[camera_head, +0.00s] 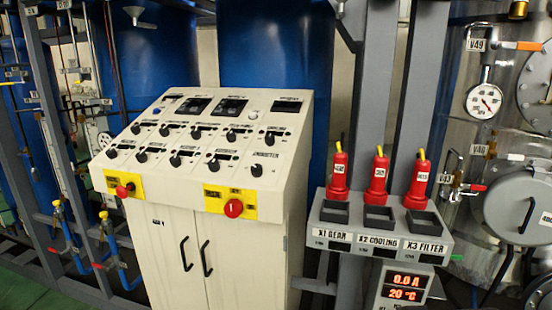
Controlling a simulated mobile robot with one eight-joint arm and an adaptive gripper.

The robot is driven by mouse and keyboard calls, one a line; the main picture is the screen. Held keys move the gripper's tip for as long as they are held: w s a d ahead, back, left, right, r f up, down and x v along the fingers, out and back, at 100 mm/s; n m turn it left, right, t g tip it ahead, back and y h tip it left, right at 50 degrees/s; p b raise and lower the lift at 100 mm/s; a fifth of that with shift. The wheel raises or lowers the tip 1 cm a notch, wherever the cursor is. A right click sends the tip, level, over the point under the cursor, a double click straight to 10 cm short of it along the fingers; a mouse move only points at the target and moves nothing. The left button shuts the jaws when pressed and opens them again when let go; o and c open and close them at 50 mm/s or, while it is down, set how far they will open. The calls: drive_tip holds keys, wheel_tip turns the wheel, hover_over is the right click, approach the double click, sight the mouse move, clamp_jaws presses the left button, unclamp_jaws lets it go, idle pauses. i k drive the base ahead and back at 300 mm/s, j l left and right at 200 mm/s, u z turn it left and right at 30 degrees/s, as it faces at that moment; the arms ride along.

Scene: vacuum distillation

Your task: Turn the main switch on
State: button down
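A cream control cabinet (250,185) stands in the middle with a sloped panel of black knobs. Two yellow plates are on its front edge. The right plate (213,199) carries a round red rotary knob (233,208) with a light mark on it. The left plate (112,181) carries a smaller red knob or button (124,190) seen from the side. The labels on the plates are too small to read, so I cannot tell which one is the main switch. The displays (230,107) on the panel look dark. My gripper is out of view.
A grey holder (382,245) with three red plugs, labelled X1 GEAR, X2 COOLING and X3 FILTER, is right of the cabinet. A lit display (405,287) below reads 0.0 A and 20 °C. A steel vessel with a gauge (484,100) is far right; pipes and frames are left.

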sight(233, 209)
drive_tip(key=k+j, duration=0.1)
drive_tip(key=j, duration=0.6)
drive_tip(key=k+j+u, duration=0.1)
drive_tip(key=j, duration=0.6)
